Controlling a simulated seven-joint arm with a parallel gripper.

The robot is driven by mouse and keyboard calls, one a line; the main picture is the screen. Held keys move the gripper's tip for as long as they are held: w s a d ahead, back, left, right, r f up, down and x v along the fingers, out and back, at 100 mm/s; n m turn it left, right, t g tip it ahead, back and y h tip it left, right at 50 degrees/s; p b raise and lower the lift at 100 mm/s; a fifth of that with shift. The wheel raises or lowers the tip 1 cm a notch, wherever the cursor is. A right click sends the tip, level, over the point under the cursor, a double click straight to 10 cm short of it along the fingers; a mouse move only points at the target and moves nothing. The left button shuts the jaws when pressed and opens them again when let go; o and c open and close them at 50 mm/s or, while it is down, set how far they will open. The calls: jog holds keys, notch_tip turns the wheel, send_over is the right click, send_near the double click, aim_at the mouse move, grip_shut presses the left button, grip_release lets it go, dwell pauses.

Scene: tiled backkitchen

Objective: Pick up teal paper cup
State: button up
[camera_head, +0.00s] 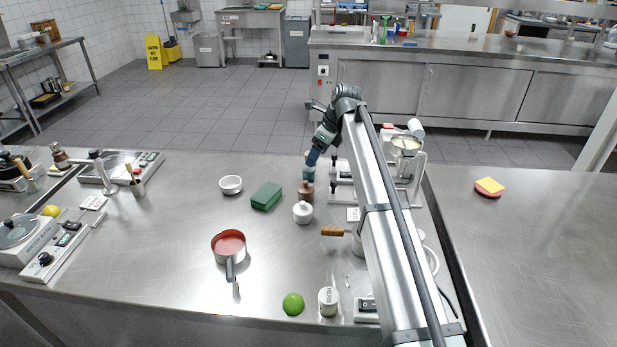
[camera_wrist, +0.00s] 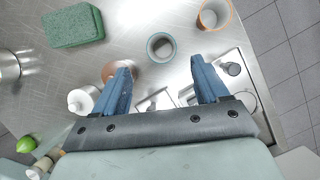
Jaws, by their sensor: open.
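The teal paper cup (camera_wrist: 161,47) stands upright on the steel counter in the wrist view, its round mouth facing the camera. It lies just beyond and between my gripper's (camera_wrist: 160,68) two blue fingers, which are apart with nothing between them. In the head view the cup (camera_head: 308,174) shows as a small teal shape just below my gripper (camera_head: 313,157), partly behind a brown lidded pot. I cannot tell the exact height of the fingers above it.
The brown pot (camera_head: 306,191) stands close to the cup, partly behind the left finger in the wrist view. A white lidded pot (camera_head: 303,213), green sponge (camera_head: 266,196) and an orange-rimmed cup (camera_wrist: 214,15) are nearby. A white appliance is right.

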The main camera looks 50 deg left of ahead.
aim_at(308, 169)
jog(key=shift+a+x, duration=0.15)
jog(key=shift+x, duration=1.9)
jog(key=shift+a+x, duration=0.1)
jog(key=shift+x, duration=1.95)
jog(key=shift+w+r, duration=0.1)
jog(key=shift+r, duration=0.05)
jog(key=c, duration=1.1)
